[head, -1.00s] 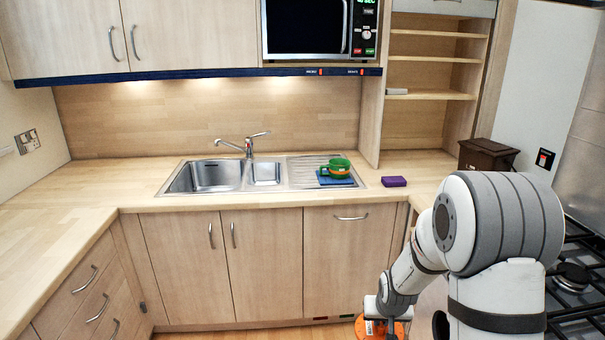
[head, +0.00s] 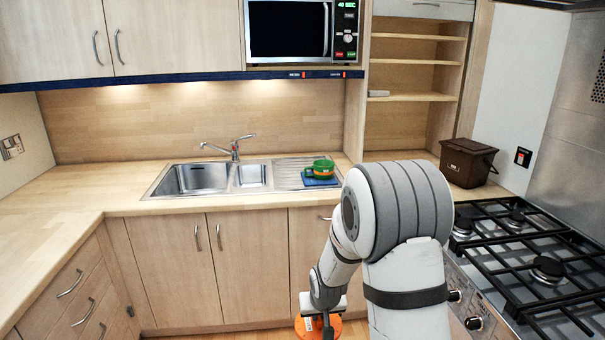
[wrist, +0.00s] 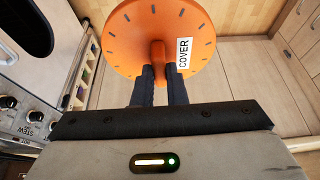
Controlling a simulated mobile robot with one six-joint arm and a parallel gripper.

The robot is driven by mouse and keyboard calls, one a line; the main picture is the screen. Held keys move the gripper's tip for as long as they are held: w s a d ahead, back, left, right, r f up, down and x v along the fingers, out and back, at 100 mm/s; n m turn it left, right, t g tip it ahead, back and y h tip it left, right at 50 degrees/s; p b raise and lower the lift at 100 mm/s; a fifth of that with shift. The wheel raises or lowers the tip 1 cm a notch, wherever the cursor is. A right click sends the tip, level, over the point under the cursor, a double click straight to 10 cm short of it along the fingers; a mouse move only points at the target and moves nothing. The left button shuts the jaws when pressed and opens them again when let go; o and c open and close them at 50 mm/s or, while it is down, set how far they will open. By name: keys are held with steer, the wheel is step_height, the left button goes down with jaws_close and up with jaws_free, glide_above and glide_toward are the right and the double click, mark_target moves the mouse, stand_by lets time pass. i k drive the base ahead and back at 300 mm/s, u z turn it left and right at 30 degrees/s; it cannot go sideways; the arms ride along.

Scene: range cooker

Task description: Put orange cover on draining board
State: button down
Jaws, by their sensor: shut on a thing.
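The orange cover (wrist: 128,42) is a round orange disc with dark marks near its rim and a white label reading COVER. My gripper (wrist: 158,75) is shut on its central orange knob in the wrist view. In the head view the cover (head: 309,328) shows low at the bottom edge, partly hidden by my gripper and cut off by the frame. It hangs in front of the lower cupboards, below the worktop. The draining board (head: 288,176) is the ribbed steel part right of the sink bowls. A green cup with an orange band (head: 320,169) stands on a blue item (head: 317,181) there.
The sink bowls (head: 193,178) lie left of the draining board. A gas hob (head: 540,260) is at right, with a brown bin (head: 467,160) behind it. A microwave (head: 300,30) hangs above. The worktop at left is clear.

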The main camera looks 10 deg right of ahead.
mark_target(287, 171)
steer(key=u, duration=0.05)
steer(key=i, duration=1.65)
steer(key=z, duration=0.05)
